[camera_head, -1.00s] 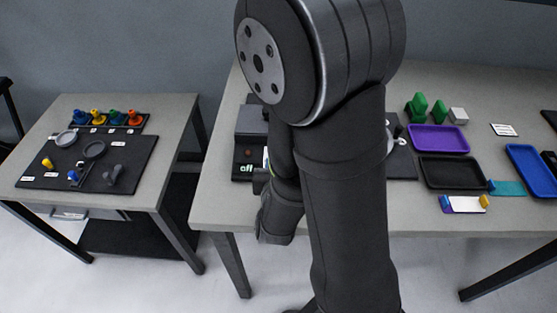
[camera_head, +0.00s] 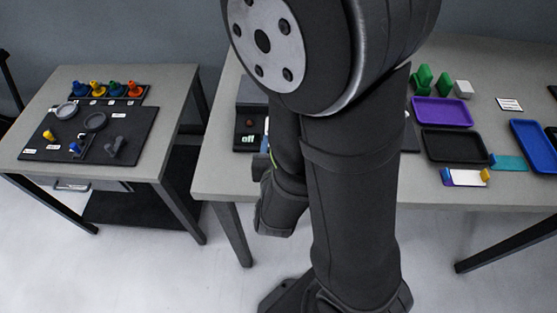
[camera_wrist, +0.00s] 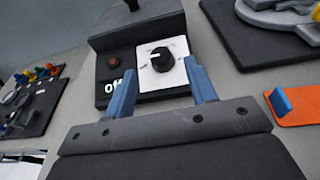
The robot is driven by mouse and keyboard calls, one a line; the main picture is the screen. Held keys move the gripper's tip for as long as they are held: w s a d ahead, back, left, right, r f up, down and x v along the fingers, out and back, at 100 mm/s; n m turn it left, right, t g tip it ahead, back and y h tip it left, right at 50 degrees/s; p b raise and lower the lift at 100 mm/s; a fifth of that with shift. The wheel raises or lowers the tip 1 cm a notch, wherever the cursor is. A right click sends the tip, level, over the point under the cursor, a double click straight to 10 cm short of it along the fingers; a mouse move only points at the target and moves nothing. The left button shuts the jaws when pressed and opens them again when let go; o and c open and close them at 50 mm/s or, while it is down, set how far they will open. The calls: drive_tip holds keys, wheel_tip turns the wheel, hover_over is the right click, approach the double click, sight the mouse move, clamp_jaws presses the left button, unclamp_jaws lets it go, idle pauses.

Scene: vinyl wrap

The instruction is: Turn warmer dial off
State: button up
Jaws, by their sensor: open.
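The warmer (camera_wrist: 140,22) is a dark box with a sloped front panel in the wrist view. Its black dial (camera_wrist: 162,59) sits on a white plate (camera_wrist: 176,78) with small markings that I cannot read fully. A display left of the dial reads "off" (camera_wrist: 113,86), under a dull reddish round lamp (camera_wrist: 114,62). My gripper (camera_wrist: 163,92) has two blue fingers, open and empty, one on either side of the plate's lower part. The dial lies between and beyond the fingertips, and no contact shows. In the head view the warmer's panel (camera_head: 249,135) is partly hidden by my arm.
An orange piece with a blue tab (camera_wrist: 294,105) lies right of the gripper. In the head view, purple (camera_head: 442,111), black (camera_head: 453,145) and blue (camera_head: 532,172) trays lie at right. A side table (camera_head: 160,75) with coloured knobs stands left, across a gap.

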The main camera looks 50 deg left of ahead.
drive_tip(key=shift+v, duration=3.4)
drive_tip(key=shift+f, duration=0.1)
drive_tip(key=shift+x, duration=5.9)
drive_tip(key=shift+w+a, duration=0.15)
drive_tip(key=shift+w, duration=0.05)
drive_tip(key=shift+s+m+t+h, duration=0.2)
drive_tip(key=shift+m+t+h, duration=0.1)
drive_tip(key=shift+m+t, duration=0.15)
drive_tip(key=shift+s+a+m+t+h, duration=0.1)
drive_tip(key=shift+m+t+h, duration=0.5)
drive_tip(key=shift+m+h, duration=0.55)
drive_tip(key=shift+a+m+t+h, duration=0.1)
drive_tip(key=shift+m+t+h, duration=0.45)
drive_tip(key=shift+m+h, duration=0.55)
drive_tip(key=shift+a+m+h, duration=0.15)
drive_tip(key=shift+m+h, duration=3.2)
drive_tip(key=shift+m, duration=0.55)
